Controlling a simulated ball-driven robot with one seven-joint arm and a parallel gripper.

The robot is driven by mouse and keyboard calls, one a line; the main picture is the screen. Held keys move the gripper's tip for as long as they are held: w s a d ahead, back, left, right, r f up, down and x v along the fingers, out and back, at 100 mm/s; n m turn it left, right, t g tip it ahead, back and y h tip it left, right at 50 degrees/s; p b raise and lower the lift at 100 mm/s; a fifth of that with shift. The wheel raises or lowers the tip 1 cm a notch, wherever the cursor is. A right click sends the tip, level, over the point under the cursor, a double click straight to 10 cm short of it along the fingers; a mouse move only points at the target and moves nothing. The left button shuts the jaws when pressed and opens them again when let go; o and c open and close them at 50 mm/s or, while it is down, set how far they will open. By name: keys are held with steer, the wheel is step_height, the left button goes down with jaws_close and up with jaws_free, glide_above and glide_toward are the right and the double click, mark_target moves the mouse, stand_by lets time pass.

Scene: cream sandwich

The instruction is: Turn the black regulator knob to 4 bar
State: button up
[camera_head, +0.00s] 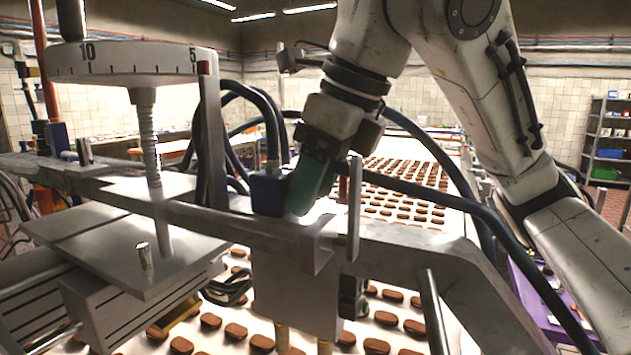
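My gripper (306,190) is at the centre of the view, pointing down from the wrist. Its green finger part is right beside a blue block (268,194) on the metal beam, overlapping it in the picture. Black hoses run into the top of this block. I cannot make out the black regulator knob or a bar reading; the gripper may hide them. Whether the fingers touch or hold anything there is unclear, and their opening is not visible.
A white scaled handwheel (135,62) marked 10 and 5 stands on a threaded spindle at left. The metal beam (390,245) crosses the front. Black hoses (430,190) loop around my arm. Below, a conveyor carries rows of brown biscuits (262,343). Shelves (607,140) stand far right.

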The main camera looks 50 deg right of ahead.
steer(key=c, duration=0.8)
steer(key=shift+d+r+g+y+p, duration=0.2)
steer(key=shift+g+y+p, duration=0.1)
steer(key=shift+y+p, duration=0.65)
steer(key=shift+c, duration=0.2)
steer(key=shift+w+d+f+m+y+p, duration=0.15)
steer(key=shift+m+y+p, duration=0.1)
steer(key=shift+y, duration=0.4)
steer(key=shift+s+f+m+y+p, duration=0.1)
steer(key=shift+m+y+p, duration=0.15)
steer(key=shift+y, duration=0.35)
steer(key=o, duration=1)
steer(key=shift+o, duration=0.2)
steer(key=shift+d+r, duration=0.1)
steer(key=v, duration=1)
steer(key=shift+r+b, duration=0.25)
steer(key=shift+b, duration=0.15)
steer(key=shift+d, duration=0.15)
